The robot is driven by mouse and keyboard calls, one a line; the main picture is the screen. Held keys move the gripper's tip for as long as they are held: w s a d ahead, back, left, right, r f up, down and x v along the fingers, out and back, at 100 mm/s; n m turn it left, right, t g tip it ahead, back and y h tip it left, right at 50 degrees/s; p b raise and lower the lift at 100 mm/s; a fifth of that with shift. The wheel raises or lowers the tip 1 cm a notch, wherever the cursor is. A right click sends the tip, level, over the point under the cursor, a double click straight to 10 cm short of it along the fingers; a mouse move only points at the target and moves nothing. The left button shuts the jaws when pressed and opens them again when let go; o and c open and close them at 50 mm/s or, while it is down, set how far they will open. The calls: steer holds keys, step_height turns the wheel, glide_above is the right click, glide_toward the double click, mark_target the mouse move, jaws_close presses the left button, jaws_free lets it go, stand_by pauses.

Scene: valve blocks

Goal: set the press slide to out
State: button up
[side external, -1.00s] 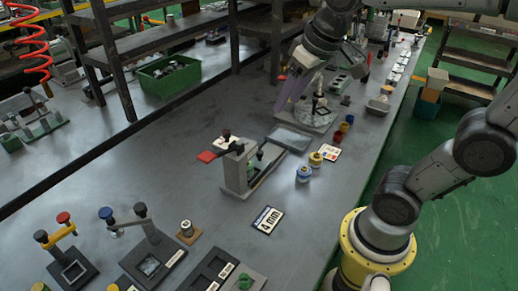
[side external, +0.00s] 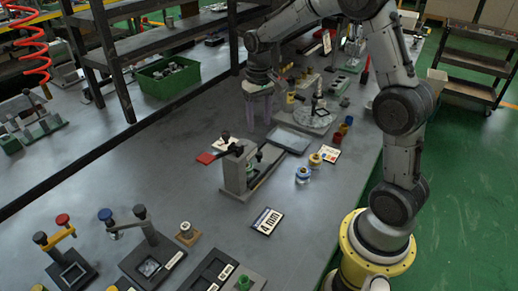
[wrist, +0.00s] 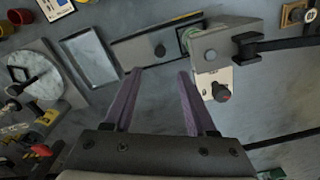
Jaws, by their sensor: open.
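The press (side external: 236,172) is a grey upright block with a black lever (side external: 234,148) on top. Its flat base rail (side external: 264,168) runs toward the upper right. In the wrist view the press block (wrist: 222,45) is at the upper right, with the rail (wrist: 140,48) to its left and a dark round knob on the rail. A red-black knob (wrist: 221,92) on a pale plate is beside the block. My gripper (side external: 267,122) points down behind the press, above the bench. Its purple fingers are apart and empty in the wrist view (wrist: 159,74). I cannot tell the slide's exact position.
A shallow grey tray (side external: 288,139) and a round fixture (side external: 312,118) are right of the gripper. A dark shelf rack (side external: 112,60) and green bin (side external: 168,78) are behind.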

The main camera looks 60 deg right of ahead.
mark_target(259, 153)
step_height(259, 153, down, 11)
steer(key=shift+r, duration=0.1)
stand_by(0.3)
jaws_close()
stand_by(1.4)
